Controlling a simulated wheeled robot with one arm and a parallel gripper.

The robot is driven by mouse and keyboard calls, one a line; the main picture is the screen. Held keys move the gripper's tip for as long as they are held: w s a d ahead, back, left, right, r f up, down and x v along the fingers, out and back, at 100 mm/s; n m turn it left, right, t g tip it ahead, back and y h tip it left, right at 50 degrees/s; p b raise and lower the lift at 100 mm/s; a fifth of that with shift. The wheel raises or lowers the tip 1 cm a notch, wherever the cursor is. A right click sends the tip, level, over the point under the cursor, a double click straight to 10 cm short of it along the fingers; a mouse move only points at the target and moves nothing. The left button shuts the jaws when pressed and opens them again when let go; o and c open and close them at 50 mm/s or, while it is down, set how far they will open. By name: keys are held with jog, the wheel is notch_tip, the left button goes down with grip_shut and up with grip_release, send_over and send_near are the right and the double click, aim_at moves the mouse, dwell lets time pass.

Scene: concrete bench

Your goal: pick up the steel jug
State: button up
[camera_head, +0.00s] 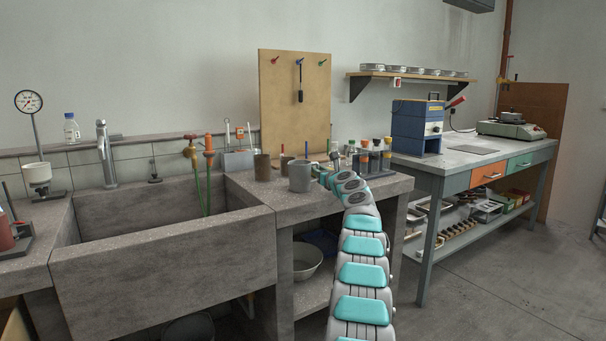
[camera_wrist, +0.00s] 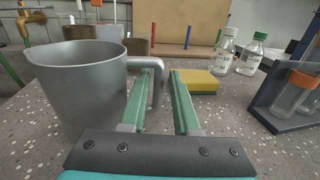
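The steel jug (camera_head: 301,176) is a grey metal jug standing upright on the concrete bench (camera_head: 270,205), right of the sink. In the wrist view the jug (camera_wrist: 78,90) fills the left side, with its handle pointing right. My gripper (camera_wrist: 164,72) is open, its two green fingers reaching forward at the handle. The upright part of the handle shows between the fingers, and the left finger overlaps part of the handle. I cannot tell whether either finger touches it. In the head view my gripper's fingers are hard to make out beside the jug.
A yellow and green sponge (camera_wrist: 201,82) lies just right of the fingers. Two capped bottles (camera_wrist: 225,50) stand behind it, and a test tube rack (camera_wrist: 275,100) is at the right. A brown cup (camera_head: 262,167) stands behind the jug. The sink (camera_head: 165,235) is to the left.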

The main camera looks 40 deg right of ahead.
jog(key=shift+w, duration=0.3)
grip_shut()
dwell(1.4)
